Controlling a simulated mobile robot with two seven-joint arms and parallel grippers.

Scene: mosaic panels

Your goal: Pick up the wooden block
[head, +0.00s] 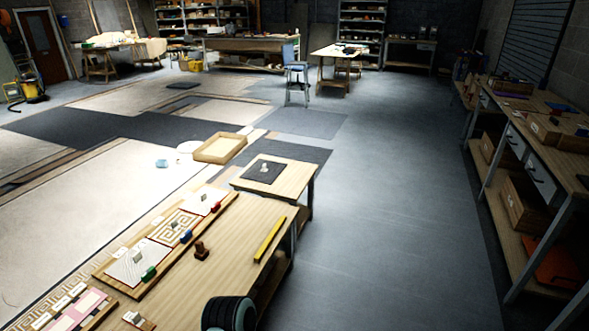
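A small dark reddish-brown piece, which looks like the wooden block (201,252), stands on the near wooden table. It has a wider base and a narrower knob-like top. It is right of the long board with the pattern panels and left of a yellow bar. Nothing touches it. Neither of my grippers shows in the head view.
The yellow bar (269,240) lies near the table's right edge. Patterned panels (175,229) with coloured clips lie on the left. A dark rounded object (229,313) is at the bottom edge. A smaller table (291,183) adjoins behind. Open floor (390,220) lies right.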

